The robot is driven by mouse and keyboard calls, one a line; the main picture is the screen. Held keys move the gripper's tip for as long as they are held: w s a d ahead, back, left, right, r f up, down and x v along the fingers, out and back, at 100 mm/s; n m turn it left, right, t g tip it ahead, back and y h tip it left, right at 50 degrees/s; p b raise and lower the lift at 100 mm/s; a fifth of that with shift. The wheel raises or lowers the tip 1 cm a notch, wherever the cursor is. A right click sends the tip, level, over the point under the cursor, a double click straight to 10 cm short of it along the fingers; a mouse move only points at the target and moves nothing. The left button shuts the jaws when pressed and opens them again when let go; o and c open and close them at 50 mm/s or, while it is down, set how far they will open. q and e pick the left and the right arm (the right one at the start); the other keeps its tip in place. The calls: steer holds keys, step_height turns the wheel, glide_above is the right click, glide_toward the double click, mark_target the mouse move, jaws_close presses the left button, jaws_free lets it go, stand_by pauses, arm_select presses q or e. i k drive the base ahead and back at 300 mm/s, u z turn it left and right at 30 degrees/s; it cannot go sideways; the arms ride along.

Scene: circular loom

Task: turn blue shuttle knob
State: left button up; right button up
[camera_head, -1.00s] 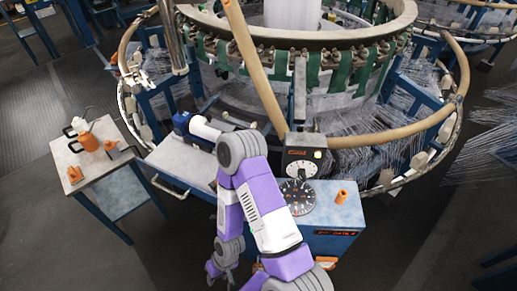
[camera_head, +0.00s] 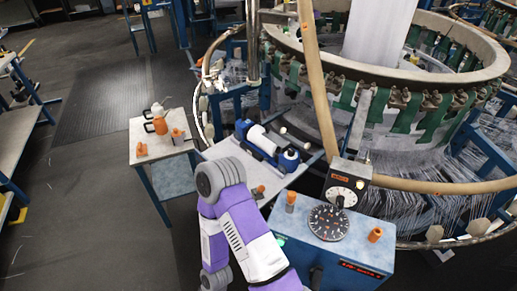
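A blue shuttle with a white roll (camera_head: 262,140) lies on a pale tray shelf (camera_head: 232,150) in front of the loom, in the head view. It has a blue block at each end; the right-hand block (camera_head: 289,159) carries a small rounded part that may be the knob, too small to tell. A purple and grey arm of mine rises from the bottom middle, and its grey joint is just in front of the shelf's near left part. Neither gripper can be made out in the view.
A blue control box (camera_head: 335,248) with a black dial (camera_head: 328,222) and orange pegs stands right of my arm. A side table (camera_head: 150,155) with an orange bottle (camera_head: 160,124) stands left. The loom's ring rail (camera_head: 440,186) curves behind. Floor at left is partly clear.

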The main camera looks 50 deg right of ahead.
mark_target(291, 151)
steer(key=u, duration=0.05)
steer(key=i, duration=0.6)
steer(key=z, duration=2.55)
